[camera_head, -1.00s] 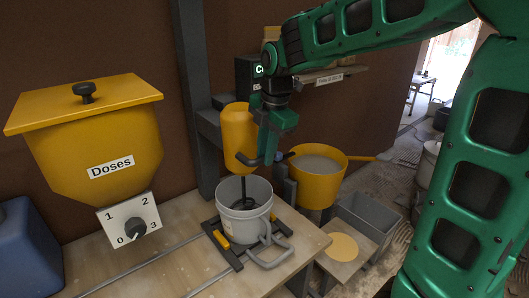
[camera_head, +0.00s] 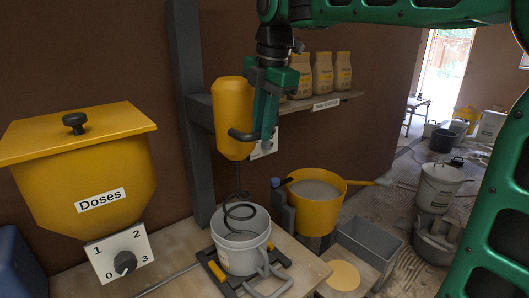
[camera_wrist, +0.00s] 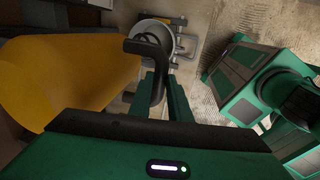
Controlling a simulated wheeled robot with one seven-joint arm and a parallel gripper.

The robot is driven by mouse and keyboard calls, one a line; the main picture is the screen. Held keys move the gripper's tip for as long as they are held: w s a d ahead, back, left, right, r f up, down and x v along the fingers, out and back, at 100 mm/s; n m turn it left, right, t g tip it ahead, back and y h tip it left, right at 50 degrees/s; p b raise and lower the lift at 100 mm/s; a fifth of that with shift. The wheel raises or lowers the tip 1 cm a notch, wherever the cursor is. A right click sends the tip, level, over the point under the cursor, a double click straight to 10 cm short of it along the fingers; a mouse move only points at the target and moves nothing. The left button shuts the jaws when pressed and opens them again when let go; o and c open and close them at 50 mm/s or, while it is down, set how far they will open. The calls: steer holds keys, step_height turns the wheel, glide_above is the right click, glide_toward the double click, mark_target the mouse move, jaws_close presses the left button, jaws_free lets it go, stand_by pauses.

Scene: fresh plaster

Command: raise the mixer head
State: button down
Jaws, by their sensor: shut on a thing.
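The yellow mixer head (camera_head: 233,118) hangs on the grey post in the head view. Its dark spiral paddle (camera_head: 241,212) shows above the bucket, with the lower end at or inside the rim. The grey bucket (camera_head: 240,250) stands upright on a dark sled on the bench. My gripper (camera_head: 264,134) is shut on the mixer head's black handle (camera_head: 240,135). In the wrist view the handle (camera_wrist: 148,50) passes between the fingers of my gripper (camera_wrist: 160,95), and the yellow head (camera_wrist: 70,75) fills the left.
A yellow hopper (camera_head: 80,165) labelled Doses, with a dial (camera_head: 124,262), stands at left. A yellow tub (camera_head: 315,215) stands right of the bucket. A shelf (camera_head: 335,98) with several bottles is behind my gripper. A grey bin (camera_head: 368,247) sits at lower right.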

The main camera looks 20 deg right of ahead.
steer(key=shift+w+r, duration=0.15)
steer(key=shift+r, duration=1.85)
steer(key=c, duration=1.7)
jaws_free()
steer(key=shift+o, duration=0.3)
steer(key=shift+f, duration=0.1)
steer(key=shift+a, duration=0.1)
